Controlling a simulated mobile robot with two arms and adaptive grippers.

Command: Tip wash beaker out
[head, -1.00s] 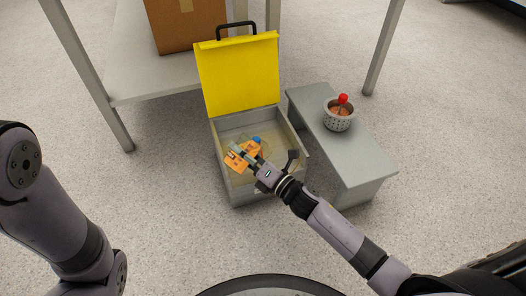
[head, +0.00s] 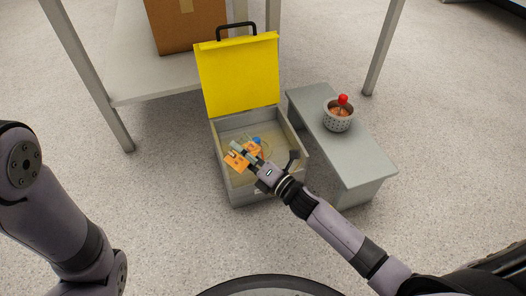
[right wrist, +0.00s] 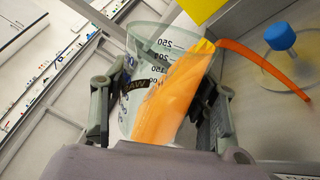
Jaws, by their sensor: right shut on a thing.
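My right gripper (head: 240,153) is shut on the wash beaker (right wrist: 150,68), a clear graduated beaker with a dark WASH label, seen in the right wrist view. The beaker is tilted, and orange liquid (right wrist: 172,95) lies along one side up to its lip. An orange stream (right wrist: 265,62) leaves the lip and curves down to the right. In the head view the gripper is over the open grey box (head: 229,187) with a raised yellow lid (head: 240,78). Orange patches show around the fingertips; the beaker's outline is unclear there. My left gripper is out of view.
A blue knob (right wrist: 280,36) on a clear round piece sits inside the box. A grey bench (head: 352,160) to the right carries a perforated metal pot (head: 338,124) with a red ball on top. A table with a cardboard box (head: 187,25) stands behind.

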